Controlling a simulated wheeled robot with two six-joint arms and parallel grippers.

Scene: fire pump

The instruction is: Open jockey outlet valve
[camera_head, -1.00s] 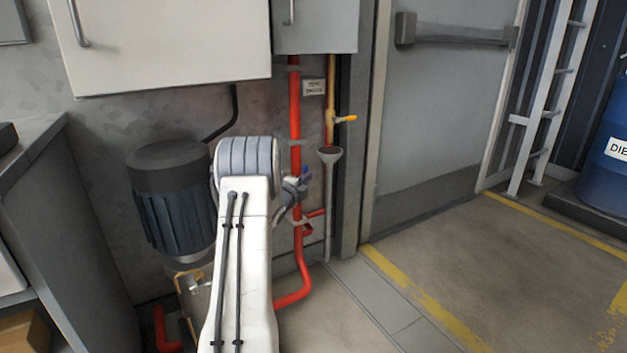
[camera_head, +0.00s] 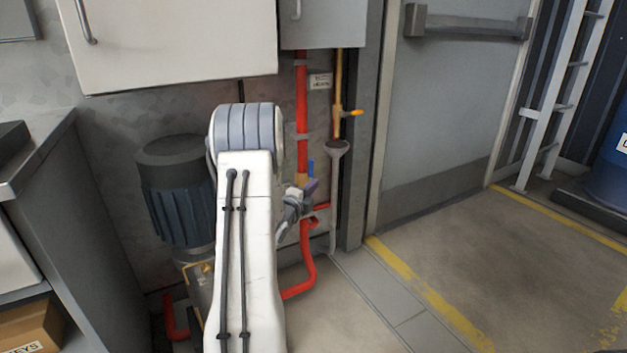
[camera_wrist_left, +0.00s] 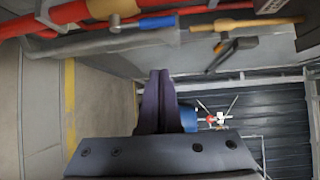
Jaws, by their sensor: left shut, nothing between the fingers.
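The outlet valve has a brass body (camera_head: 301,180) on the red pipe and a blue lever (camera_head: 311,168). The lever stands roughly upright, near in line with the pipe. In the left wrist view, the brass body (camera_wrist_left: 112,8) and blue lever (camera_wrist_left: 158,22) are at the top, with the lever lying roughly along the pipe. My left gripper (camera_head: 312,187) is just below and beside the lever, partly hidden by its own wrist. Its dark fingers (camera_wrist_left: 160,75) are shut and empty, and appear apart from the lever. My right gripper is not in view.
The red pipe (camera_head: 302,100) runs down the wall. A yellow pipe with an orange-yellow lever (camera_head: 353,113) and a grey funnel (camera_head: 338,148) are close on the right. The dark pump motor (camera_head: 172,200) is left of my arm. Open floor (camera_head: 450,265) lies to the right.

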